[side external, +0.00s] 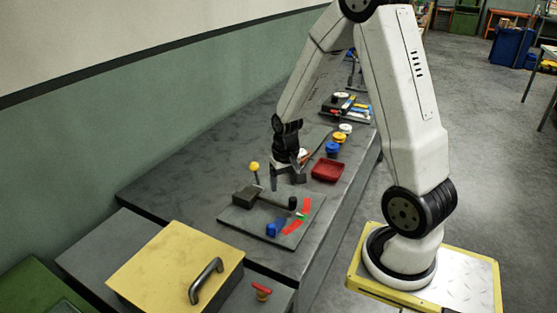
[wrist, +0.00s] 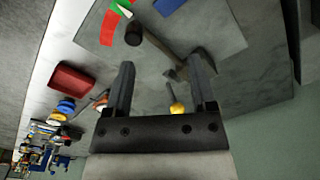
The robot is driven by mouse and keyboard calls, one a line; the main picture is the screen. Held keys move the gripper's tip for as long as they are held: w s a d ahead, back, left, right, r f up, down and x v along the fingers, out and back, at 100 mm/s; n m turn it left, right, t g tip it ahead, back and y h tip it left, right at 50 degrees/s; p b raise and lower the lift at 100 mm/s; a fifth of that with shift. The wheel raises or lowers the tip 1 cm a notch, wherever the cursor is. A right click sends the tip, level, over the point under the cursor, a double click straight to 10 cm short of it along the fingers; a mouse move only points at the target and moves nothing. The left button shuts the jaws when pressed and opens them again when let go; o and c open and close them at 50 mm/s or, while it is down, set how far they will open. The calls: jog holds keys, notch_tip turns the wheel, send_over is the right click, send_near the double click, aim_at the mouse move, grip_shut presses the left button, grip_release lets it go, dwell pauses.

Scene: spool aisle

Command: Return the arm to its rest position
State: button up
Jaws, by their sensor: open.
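My gripper (side external: 287,178) hangs from my bent arm above the far edge of a grey plate on the bench, fingers pointing down. In the wrist view my gripper (wrist: 162,66) has its two dark fingers well apart, and I see nothing held between them. A dark block with a rod (side external: 246,195) lies on the grey plate (side external: 240,219); it also shows beyond the fingers in the wrist view (wrist: 165,52). A yellow ball on a thin stem (side external: 254,166) stands near the block, and its yellow top shows between the fingers (wrist: 177,108).
A red tray (side external: 327,171) and several spools (side external: 338,138) stand farther along the bench. A yellow box with a dark handle (side external: 172,262) is at the near end. The wall runs behind the bench.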

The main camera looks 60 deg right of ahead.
jog(key=s+a+r+n+t, duration=0.1)
jog(key=a+r+n, duration=0.1)
jog(key=a, duration=0.6)
jog(key=s+a+r+n+t, duration=0.1)
jog(key=s+a+r+n, duration=0.1)
jog(key=a+n, duration=0.3)
jog(key=a+r, duration=0.1)
jog(key=a, duration=0.1)
jog(key=shift+a, duration=0.35)
dwell(0.5)
